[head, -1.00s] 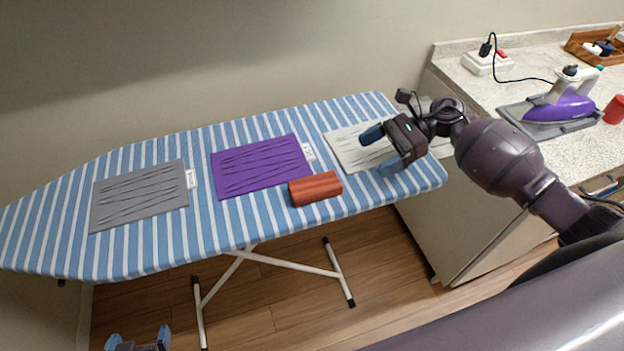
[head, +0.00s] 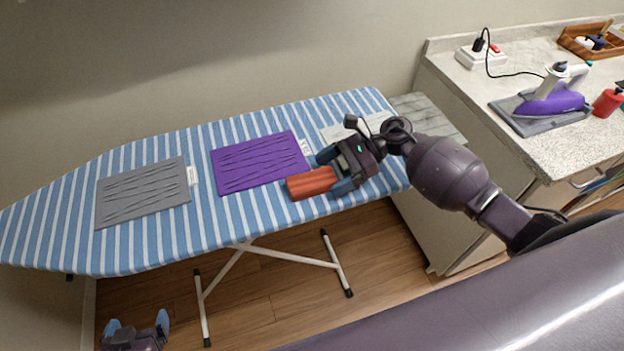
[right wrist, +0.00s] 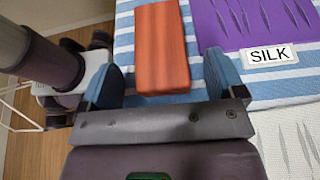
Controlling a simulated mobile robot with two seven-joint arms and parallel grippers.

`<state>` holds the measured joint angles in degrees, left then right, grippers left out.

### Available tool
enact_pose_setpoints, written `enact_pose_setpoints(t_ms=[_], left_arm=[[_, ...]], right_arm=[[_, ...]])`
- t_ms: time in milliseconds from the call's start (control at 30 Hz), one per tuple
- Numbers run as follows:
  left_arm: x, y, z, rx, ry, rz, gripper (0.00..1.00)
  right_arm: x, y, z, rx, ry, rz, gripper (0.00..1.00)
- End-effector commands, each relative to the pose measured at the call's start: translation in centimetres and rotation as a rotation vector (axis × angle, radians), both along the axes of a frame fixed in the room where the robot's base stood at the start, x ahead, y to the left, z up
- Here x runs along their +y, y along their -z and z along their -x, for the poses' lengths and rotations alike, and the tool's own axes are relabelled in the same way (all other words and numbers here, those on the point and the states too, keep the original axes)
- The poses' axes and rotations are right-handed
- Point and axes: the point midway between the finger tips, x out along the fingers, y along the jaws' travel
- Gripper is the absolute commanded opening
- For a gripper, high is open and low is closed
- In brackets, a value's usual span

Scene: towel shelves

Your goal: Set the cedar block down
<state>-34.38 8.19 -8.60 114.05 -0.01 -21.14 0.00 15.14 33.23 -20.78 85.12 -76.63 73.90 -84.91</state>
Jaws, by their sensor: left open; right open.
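The cedar block (head: 308,184), reddish brown, lies on the striped ironing board (head: 150,239), by the lower right corner of the purple mat (head: 246,174). My right gripper (head: 334,172) is open at the block's right end, its fingers on either side of that end in the head view. In the right wrist view the block (right wrist: 161,48) lies ahead between the two open fingers (right wrist: 163,85), with gaps visible at both sides. My left gripper (head: 137,326) is open and empty at the bottom left, below the board.
A grey mat (head: 143,193) lies at the board's left. A white mat (head: 345,130) is partly hidden by my right arm. A "SILK" label (right wrist: 269,56) lies beside the purple mat. A purple iron (head: 553,99) stands on the counter at right.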

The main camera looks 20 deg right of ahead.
Motion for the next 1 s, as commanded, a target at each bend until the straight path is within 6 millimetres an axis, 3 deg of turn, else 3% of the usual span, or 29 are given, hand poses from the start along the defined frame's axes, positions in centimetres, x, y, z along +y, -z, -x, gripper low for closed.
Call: enact_pose_setpoints(t_ms=[267, 667, 1000], left_arm=[[-0.01, -0.14, -0.13, -0.003, 0.001, -0.001, 0.91], [0.01, -0.11, -0.09, -0.002, 0.000, 0.000, 0.91], [0.05, 0.11, 0.24, 0.005, -0.002, 0.000, 0.91]], right_arm=[[0.33, 0.24, 0.02, 0.001, 0.000, 0.001, 0.88], [0.33, 0.18, 0.01, 0.000, 0.000, 0.001, 0.30], [0.31, -0.65, -0.03, -0.002, 0.000, 0.000, 0.30]])
